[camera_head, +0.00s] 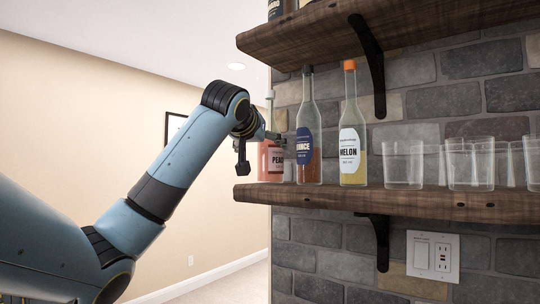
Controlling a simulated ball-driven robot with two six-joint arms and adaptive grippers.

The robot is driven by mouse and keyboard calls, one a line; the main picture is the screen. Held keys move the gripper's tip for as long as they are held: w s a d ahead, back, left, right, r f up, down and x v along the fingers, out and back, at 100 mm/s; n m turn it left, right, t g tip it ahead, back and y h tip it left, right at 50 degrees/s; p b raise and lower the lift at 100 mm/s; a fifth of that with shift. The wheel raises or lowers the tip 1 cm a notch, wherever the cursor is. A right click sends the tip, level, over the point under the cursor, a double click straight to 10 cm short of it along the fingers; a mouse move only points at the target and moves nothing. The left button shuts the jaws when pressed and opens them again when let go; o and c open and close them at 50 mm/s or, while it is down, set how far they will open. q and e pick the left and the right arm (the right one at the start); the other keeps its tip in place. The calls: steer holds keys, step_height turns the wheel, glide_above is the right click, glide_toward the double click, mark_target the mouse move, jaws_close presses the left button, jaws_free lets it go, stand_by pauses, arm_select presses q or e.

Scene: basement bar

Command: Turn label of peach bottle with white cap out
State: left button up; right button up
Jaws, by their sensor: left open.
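The peach bottle (265,171) stands upright at the left end of the lower wooden shelf (390,202). It holds pinkish liquid and has a thin neck with a white cap (270,94). My right gripper is not in view.
A quince bottle (308,145) with a dark cap stands close on the peach bottle's right. A melon bottle (352,110) with an orange cap and several clear glasses (403,164) follow. An upper shelf (320,38) with a black bracket (371,65) hangs above. Left of the shelf is open.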

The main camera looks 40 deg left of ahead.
mark_target(270, 154)
arm_select(q)
steer(key=shift+p+x, duration=1.05)
steer(key=shift+x, duration=2.75)
steer(key=c, duration=1)
steer(key=shift+a+m+t+h+p, duration=0.1)
steer(key=shift+m+t+h+p, duration=0.35)
steer(key=shift+m+h, duration=0.7)
steer(key=shift+c, duration=0.3)
steer(key=shift+a+r+m+t+h+p, duration=0.1)
steer(key=shift+m+t+h+p, duration=0.25)
steer(key=shift+m+h, duration=0.55)
steer(key=shift+m+h+p, duration=0.5)
steer(key=shift+m+h, duration=0.05)
steer(key=shift+h, duration=0.7)
steer(key=shift+m+h, duration=0.5)
steer(key=shift+h, duration=0.2)
